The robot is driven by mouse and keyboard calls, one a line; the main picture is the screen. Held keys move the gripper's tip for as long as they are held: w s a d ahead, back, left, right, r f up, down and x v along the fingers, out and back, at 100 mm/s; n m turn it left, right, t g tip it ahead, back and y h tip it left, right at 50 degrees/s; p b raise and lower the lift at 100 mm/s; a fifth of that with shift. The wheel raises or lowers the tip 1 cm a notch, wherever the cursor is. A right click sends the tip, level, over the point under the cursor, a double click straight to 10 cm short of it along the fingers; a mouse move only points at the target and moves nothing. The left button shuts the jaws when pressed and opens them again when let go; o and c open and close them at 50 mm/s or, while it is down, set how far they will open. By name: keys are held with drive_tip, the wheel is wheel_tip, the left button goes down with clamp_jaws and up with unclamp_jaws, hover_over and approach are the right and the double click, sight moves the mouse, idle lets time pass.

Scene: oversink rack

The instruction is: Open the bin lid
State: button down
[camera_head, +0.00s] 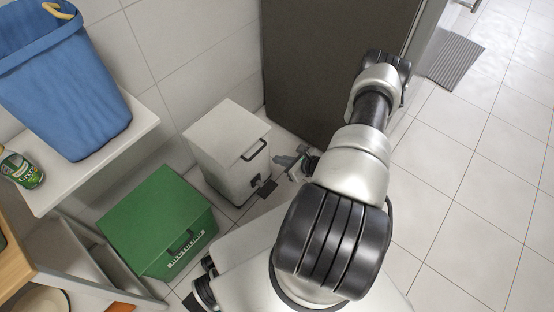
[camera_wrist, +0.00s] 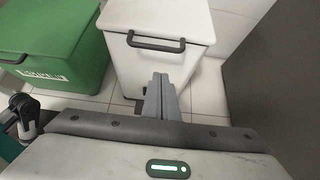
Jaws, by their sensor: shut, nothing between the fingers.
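A white bin (camera_head: 226,165) stands on the floor against the tiled wall, with its lid (camera_head: 222,128) shut. A dark handle (camera_head: 254,150) is on the lid's front edge, and a dark pedal (camera_head: 266,188) is low at its front. In the wrist view the white bin (camera_wrist: 138,75) is straight ahead, with its handle (camera_wrist: 155,43) just beyond my fingertips. My gripper (camera_wrist: 160,76) is shut and empty, in front of the bin and apart from the handle. In the head view my gripper (camera_head: 279,161) is to the right of the bin's front.
A green bin (camera_head: 158,222), lid shut, stands left of the white one. A blue container (camera_head: 66,90) and a green can (camera_head: 22,170) are on a white shelf (camera_head: 92,165). A dark cabinet (camera_head: 330,65) rises behind right.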

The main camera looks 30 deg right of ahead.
sight(260, 149)
drive_tip(key=b+x, duration=0.2)
drive_tip(key=x, duration=0.6)
drive_tip(key=shift+w+a+r, duration=0.1)
drive_tip(key=shift+w+r, duration=0.1)
drive_tip(key=shift+r, duration=0.85)
drive_tip(key=shift+w+a+r, duration=0.1)
drive_tip(key=shift+w+r, duration=0.15)
drive_tip(key=shift+r, duration=0.85)
